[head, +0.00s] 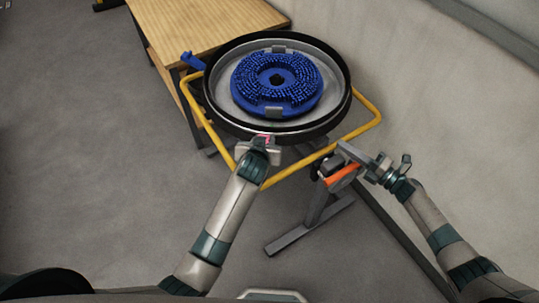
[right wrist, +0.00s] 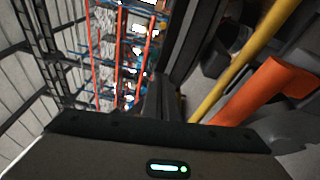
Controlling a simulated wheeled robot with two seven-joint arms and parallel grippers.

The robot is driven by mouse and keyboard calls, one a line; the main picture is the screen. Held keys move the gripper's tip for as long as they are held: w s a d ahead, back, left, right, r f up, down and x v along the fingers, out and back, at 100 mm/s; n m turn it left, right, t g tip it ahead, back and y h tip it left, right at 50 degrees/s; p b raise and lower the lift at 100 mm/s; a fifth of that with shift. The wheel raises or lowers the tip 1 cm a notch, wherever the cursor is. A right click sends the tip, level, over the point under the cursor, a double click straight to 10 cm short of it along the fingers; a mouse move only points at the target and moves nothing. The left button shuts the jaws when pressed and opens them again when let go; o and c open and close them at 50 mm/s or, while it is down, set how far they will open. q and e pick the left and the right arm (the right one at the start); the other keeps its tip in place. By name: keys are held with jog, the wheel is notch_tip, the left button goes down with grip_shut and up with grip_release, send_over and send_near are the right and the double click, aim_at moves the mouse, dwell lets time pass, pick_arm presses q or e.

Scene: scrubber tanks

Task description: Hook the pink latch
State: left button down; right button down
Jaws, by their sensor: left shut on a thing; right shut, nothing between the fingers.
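The pink latch (head: 265,137) shows as a small pink bit at the near rim of the round scrubber deck in the head view. My left gripper (head: 261,147) is at that rim, shut on the pink latch, and covers most of it. Whether the latch is hooked cannot be made out. My right gripper (head: 345,153) is shut and empty, to the right of the deck beside an orange part (head: 342,178). The orange part also shows at the right of the right wrist view (right wrist: 265,95).
The deck's black rim (head: 345,95) surrounds a blue brush (head: 250,85). A yellow tube frame (head: 368,126) runs around it on a grey stand (head: 300,232). A blue lever (head: 193,61) is at the left. A wooden table (head: 200,25) stands behind; the left floor is clear.

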pick_arm(q)
jog(key=shift+r, duration=0.15)
pick_arm(e)
jog(key=s+a+f+n+g+y, duration=0.1)
jog(key=s+a+n+g+y, duration=0.1)
jog(key=s, duration=0.5)
jog(key=s+a+f+n+g+y, duration=0.1)
jog(key=s+a+n+g+y, duration=0.1)
jog(key=s+n, duration=0.4)
jog(key=shift+s+a+f+g, duration=0.25)
jog(key=shift+s+a+g, duration=0.55)
jog(key=shift+s+g, duration=0.25)
pick_arm(q)
jog(key=shift+w, duration=0.1)
pick_arm(e)
jog(key=shift+w, duration=0.1)
jog(key=w+r+x, duration=0.1)
jog(key=x, duration=0.9)
jog(key=w+d+r+x, duration=0.1)
jog(key=w+x, duration=0.1)
jog(key=x, duration=0.9)
jog(key=shift+w, duration=0.2)
jog(key=shift+d, duration=0.2)
